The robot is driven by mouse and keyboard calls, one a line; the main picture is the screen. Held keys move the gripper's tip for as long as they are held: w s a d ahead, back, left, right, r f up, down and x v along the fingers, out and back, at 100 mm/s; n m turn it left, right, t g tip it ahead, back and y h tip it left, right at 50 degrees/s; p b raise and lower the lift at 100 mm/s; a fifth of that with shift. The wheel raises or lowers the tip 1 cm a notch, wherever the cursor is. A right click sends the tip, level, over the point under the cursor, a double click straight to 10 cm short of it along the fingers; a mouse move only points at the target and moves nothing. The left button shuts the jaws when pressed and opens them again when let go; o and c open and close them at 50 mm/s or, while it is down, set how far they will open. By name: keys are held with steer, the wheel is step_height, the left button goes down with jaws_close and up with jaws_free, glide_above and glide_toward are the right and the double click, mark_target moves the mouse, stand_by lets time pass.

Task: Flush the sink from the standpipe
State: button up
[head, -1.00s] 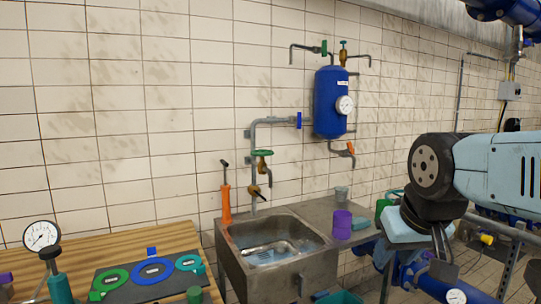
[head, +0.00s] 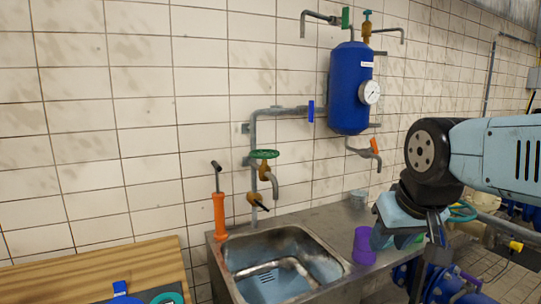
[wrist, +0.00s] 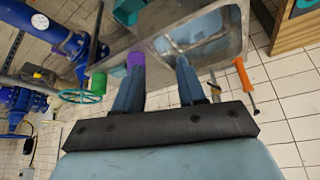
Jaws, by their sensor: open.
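The steel sink (head: 232,282) stands against the tiled wall, and its basin (head: 270,285) also shows in the wrist view (wrist: 200,45). The grey standpipe (head: 253,140) rises behind it, with a green handwheel (head: 264,154) over a tap spout (head: 273,185). A lower tap with a dark lever (head: 257,201) sits beneath, and a blue lever (head: 311,111) is on the upper pipe. I see no water running from the spout. My gripper (wrist: 158,62) is open and empty; in the wrist view its fingers point toward the sink. In the head view it hangs at the right, away from the handwheel.
A purple cup (head: 364,246) and a grey cup (head: 358,199) are on the right drainboard. A blue tank (head: 350,90) hangs above. A wooden bench (head: 130,265) is at left; blue pipes (wrist: 60,38) lie beyond the sink.

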steer(key=shift+w, duration=0.35)
steer(key=shift+d, duration=0.1)
steer(key=m+t+y, duration=0.6)
steer(key=m+t, duration=0.4)
steer(key=m, duration=0.3)
glide_toward(275, 157)
steer(key=x, duration=1.1)
steer(key=shift+c, duration=0.3)
